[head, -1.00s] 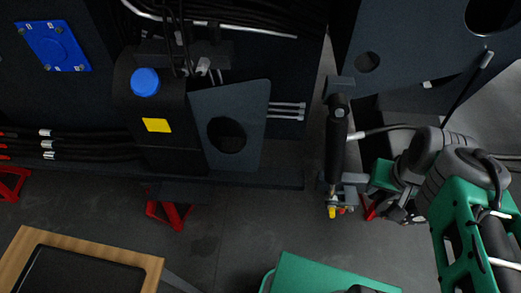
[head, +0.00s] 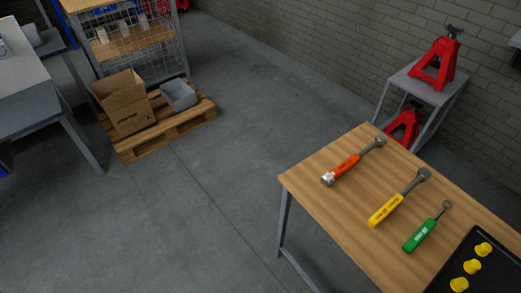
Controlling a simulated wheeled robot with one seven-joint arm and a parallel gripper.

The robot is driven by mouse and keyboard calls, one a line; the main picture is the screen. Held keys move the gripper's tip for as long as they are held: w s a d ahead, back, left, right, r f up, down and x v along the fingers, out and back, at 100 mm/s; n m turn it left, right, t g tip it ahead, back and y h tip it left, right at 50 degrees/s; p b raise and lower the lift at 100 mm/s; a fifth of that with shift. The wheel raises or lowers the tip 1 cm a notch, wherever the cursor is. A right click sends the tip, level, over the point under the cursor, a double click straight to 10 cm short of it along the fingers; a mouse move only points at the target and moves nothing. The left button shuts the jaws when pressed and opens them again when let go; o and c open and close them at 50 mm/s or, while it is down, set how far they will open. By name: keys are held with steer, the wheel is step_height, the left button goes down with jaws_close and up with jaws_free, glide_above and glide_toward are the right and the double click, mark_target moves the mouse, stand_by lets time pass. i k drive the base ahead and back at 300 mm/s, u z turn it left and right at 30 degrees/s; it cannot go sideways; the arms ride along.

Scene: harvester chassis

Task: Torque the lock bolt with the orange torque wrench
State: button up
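The orange torque wrench (head: 348,166) lies on the wooden-topped table (head: 313,183) at the right of the head view, near the table's far left edge. It has an orange grip, a silver end at the lower left and a grey head at the upper right. A yellow-handled wrench (head: 392,207) and a shorter green-handled wrench (head: 422,234) lie beside it, apart from it. The lock bolt is not in view now. My gripper is not in view.
A black tray (head: 447,283) with yellow caps sits at the table's near right. Red jack stands (head: 437,63) are on a grey stand behind. A pallet (head: 196,117) with a cardboard box (head: 126,103) and grey bin lies at upper left. The floor between is clear.

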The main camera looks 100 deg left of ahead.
mark_target(381, 139)
steer(key=u, duration=3)
steer(key=i, duration=0.15)
steer(key=z, duration=0.5)
